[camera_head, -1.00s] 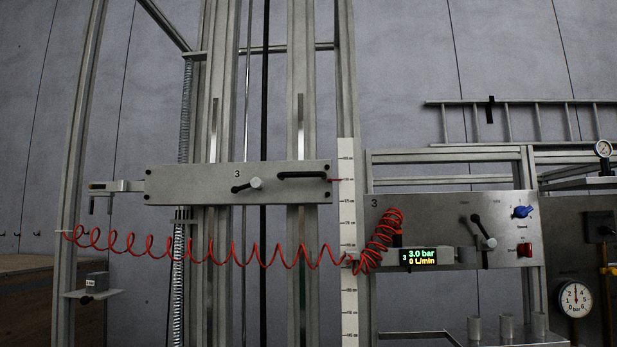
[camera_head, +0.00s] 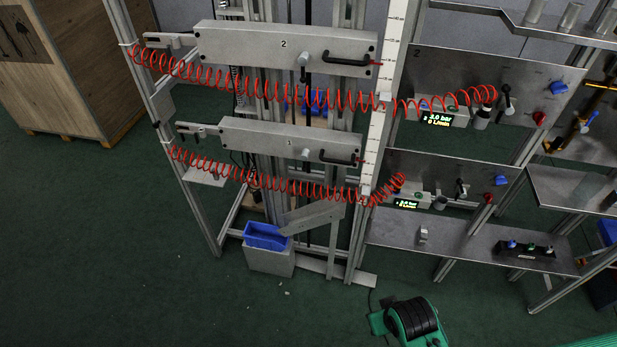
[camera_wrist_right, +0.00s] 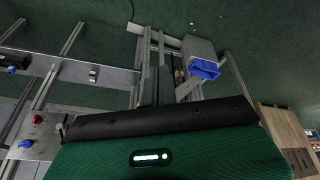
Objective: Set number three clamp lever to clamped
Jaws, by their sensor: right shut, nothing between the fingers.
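The number three beam and its clamp lever are out of view now. In the head view I see the number 2 beam (camera_head: 285,50) with its small clamp lever (camera_head: 303,64), and below it a similar beam (camera_head: 285,143) with its own lever (camera_head: 305,152). The lower beam's number is small and looks like 1. In the wrist view my right gripper (camera_wrist_right: 156,78) is shut and empty, its narrow dark fingers pointing toward the rack and floor. My left gripper is not in view.
Red coiled hoses (camera_head: 265,92) hang across the rack. Valve panels (camera_head: 440,75) stand at right above a metal shelf (camera_head: 465,245). A blue bin (camera_head: 266,236) sits low by the frame, and a wooden crate (camera_head: 70,75) stands left. Green floor in front is largely clear.

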